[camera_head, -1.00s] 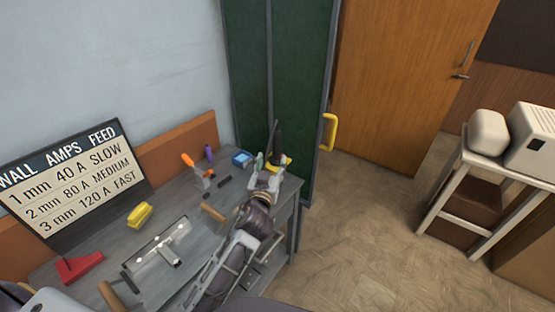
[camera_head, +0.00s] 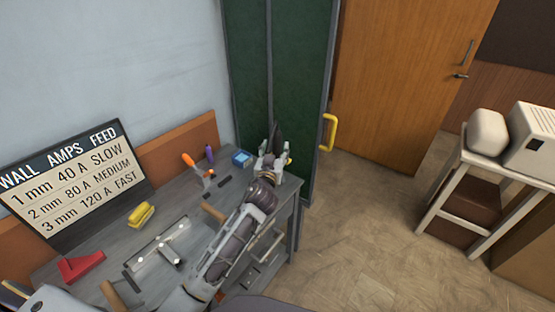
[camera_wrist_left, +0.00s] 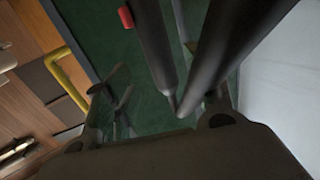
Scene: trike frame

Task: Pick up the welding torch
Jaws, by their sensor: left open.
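A dark, upright, slender thing, seemingly the welding torch (camera_head: 276,138), stands at the far right corner of the grey workbench (camera_head: 181,197). My left gripper (camera_head: 271,160) is open right at it and hides its lower part. In the left wrist view, a dark tube with a red button (camera_wrist_left: 151,45) and a thicker dark tube (camera_wrist_left: 237,40) run down towards my open left gripper (camera_wrist_left: 165,115). I cannot tell whether the fingers touch them. My right gripper is not in view.
A blue box (camera_head: 241,158), an orange-handled tool (camera_head: 189,160) and a purple bottle (camera_head: 209,152) stand left of the gripper. A yellow object (camera_head: 141,214) and a red block (camera_head: 80,267) lie nearer the sign (camera_head: 75,188). A green panel (camera_head: 290,90) rises behind.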

